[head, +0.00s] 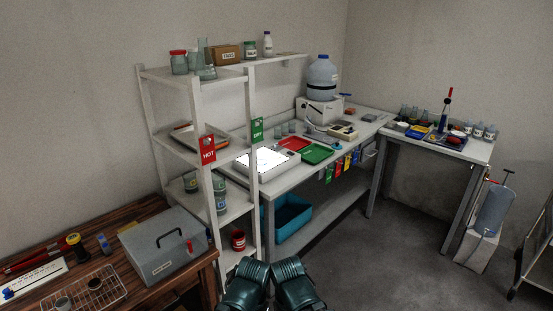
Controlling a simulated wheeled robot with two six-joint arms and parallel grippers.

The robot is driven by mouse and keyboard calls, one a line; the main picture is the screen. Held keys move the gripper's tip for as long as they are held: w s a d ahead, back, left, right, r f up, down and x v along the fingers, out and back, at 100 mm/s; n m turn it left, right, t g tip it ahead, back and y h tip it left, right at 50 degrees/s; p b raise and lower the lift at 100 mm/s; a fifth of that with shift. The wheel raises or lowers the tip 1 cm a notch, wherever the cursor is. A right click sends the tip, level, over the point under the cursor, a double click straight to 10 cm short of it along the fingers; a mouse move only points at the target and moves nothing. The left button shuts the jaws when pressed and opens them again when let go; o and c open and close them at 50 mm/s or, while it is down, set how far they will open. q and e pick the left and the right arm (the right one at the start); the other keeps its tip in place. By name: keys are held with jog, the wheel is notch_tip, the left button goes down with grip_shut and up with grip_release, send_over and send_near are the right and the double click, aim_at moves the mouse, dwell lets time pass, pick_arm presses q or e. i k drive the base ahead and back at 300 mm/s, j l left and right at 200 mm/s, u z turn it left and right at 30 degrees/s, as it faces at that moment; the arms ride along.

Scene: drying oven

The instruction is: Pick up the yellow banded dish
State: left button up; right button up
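I cannot pick out a dish with a clear yellow band. A black and yellow round item (76,246) stands behind the rack. A yellow item (418,129) lies on the far right table, too small to identify. Two dark green parts of my own arms show at the bottom centre. Neither gripper's fingers are visible.
A grey lidded box (163,245) stands beside the rack on the wooden bench (125,218). A white shelf unit (197,105) rises behind it. The long white table (290,183) carries red and green trays. The floor (390,260) at right centre is clear.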

aim_at(275, 157)
jog(key=i+l+z, duration=0.1)
jog(key=i+l, duration=1.75)
jog(key=i, duration=0.2)
jog(key=l+z, duration=0.05)
